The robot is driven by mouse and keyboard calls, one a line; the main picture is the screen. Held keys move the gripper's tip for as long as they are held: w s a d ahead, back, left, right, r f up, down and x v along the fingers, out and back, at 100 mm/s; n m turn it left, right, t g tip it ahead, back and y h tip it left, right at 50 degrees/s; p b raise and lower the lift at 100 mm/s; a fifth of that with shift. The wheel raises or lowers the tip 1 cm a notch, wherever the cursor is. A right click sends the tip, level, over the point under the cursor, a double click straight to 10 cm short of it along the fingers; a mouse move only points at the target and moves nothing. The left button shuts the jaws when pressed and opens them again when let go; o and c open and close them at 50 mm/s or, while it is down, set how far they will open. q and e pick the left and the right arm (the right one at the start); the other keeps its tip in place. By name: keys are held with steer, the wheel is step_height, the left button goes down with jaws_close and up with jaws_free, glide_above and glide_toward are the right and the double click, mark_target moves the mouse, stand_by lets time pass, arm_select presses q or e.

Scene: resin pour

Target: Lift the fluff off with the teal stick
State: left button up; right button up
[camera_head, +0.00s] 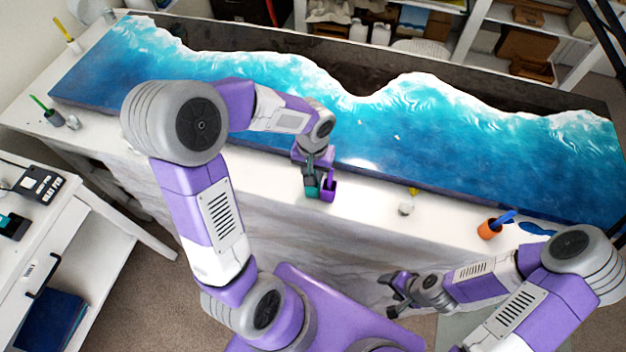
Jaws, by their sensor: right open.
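The resin slab (300,110) on the long white table has blue water and white foam bands. A small pale speck (396,137), possibly the fluff, lies on its blue part. My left gripper (312,178) points down at the table's near edge, beside a purple cup (328,190). A small teal piece (313,191) shows at its fingertips; I cannot tell whether it is the teal stick or a cup, or whether the fingers hold it. My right gripper (398,296) is open and empty, low in front of the table.
An orange cup (489,229) with a blue stick stands at the right near edge. A small whitish lump (405,209) lies left of it. A side cart (35,240) stands at left.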

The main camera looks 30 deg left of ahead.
arm_select(q)
jaws_close()
